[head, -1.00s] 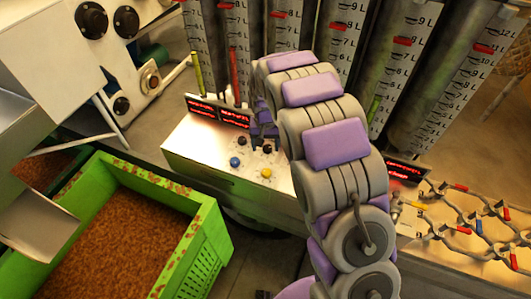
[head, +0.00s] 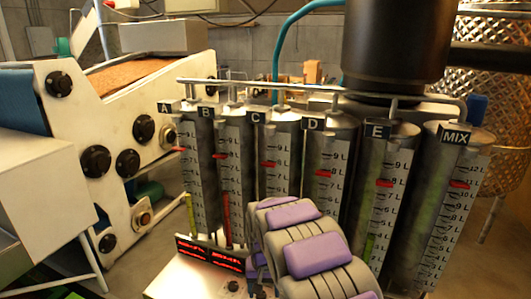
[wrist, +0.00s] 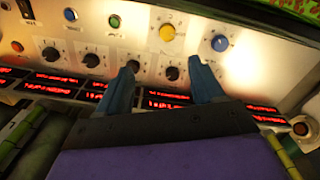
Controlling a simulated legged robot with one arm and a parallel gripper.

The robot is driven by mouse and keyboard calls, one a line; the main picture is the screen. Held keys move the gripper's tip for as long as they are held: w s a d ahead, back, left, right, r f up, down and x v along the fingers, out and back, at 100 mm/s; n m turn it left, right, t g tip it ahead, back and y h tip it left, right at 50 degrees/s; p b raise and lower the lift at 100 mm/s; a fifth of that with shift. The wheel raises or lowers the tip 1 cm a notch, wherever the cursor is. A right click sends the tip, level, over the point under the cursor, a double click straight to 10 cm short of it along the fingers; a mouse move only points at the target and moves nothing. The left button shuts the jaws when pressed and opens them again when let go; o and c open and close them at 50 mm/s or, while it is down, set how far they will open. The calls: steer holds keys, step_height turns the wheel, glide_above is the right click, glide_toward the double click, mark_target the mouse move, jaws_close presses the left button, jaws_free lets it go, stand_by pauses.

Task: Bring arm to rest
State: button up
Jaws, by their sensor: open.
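My gripper (wrist: 166,78) is open in the wrist view, its two blue fingers apart with nothing held between them. It faces the control panel (wrist: 135,44), with black knobs between and beyond the fingertips; I cannot tell whether it touches any. In the head view, my grey and purple arm reaches over the panel (head: 186,277) at the bottom centre and mostly hides the gripper.
Several labelled cylinders, such as the MIX cylinder (head: 452,210), stand behind my arm. A white machine (head: 110,150) with black knobs stands at left. Red displays (head: 208,253) sit at the panel's back edge. A dark tank (head: 398,45) is above.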

steer(key=s+d+r+b, duration=0.1)
steer(key=s+d+r, duration=0.35)
steer(key=s, duration=0.35)
steer(key=s+d+r+b, duration=0.2)
steer(key=s+d+r, duration=0.2)
steer(key=s+d, duration=0.3)
steer(key=s+d+b, duration=0.1)
steer(key=s, duration=1)
steer(key=s+d+g+b, duration=0.1)
steer(key=s+d, duration=0.1)
steer(key=s, duration=1)
steer(key=shift+s+d+f+g, duration=0.2)
steer(key=shift+s+d+g, duration=0.05)
steer(key=shift+g, duration=0.05)
